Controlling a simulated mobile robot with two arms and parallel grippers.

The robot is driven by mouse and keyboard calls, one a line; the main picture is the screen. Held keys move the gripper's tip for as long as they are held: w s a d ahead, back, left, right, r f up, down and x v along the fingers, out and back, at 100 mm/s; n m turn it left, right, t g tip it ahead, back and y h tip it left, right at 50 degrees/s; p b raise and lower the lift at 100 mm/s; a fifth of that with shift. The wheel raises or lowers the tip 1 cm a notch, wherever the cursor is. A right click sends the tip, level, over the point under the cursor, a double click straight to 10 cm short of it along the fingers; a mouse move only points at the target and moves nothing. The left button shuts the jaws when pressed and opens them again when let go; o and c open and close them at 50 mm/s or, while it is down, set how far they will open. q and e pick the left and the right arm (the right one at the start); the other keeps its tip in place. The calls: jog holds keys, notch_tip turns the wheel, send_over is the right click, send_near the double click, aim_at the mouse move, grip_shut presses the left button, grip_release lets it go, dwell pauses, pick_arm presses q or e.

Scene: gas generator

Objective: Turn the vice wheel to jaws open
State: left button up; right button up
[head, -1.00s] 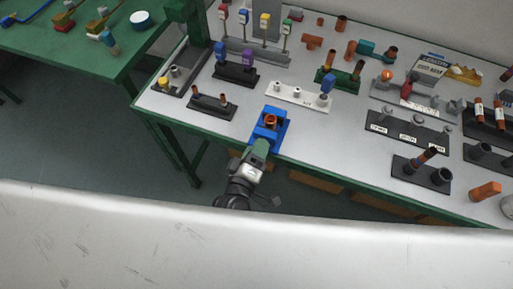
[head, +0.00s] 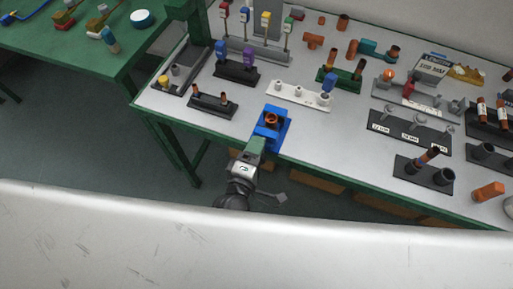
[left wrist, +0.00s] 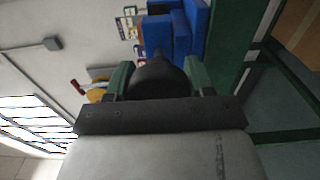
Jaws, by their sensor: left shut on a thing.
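The blue vice (head: 270,130) stands at the front edge of the grey-topped workbench. An orange-brown copper fitting (head: 271,118) sits upright at its jaws. My left gripper (head: 257,146) reaches to the front of the vice, over the bench edge. In the left wrist view its green fingers stand on both sides of the dark round vice wheel (left wrist: 158,80), shut on it. The blue vice body (left wrist: 180,30) shows just beyond the wheel. In the head view the wheel is hidden by the gripper, and the jaw gap is too small to judge. My right gripper is not in view.
The workbench (head: 335,140) has bare room to the right of the vice. A black rack with pipes (head: 424,174) stands farther right. A green table (head: 75,45) is at the upper left.

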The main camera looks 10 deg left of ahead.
pick_arm(q)
jog(key=o, duration=0.9)
jog(key=shift+c, duration=0.2)
jog(key=b+v, duration=0.2)
jog(key=v, duration=0.9)
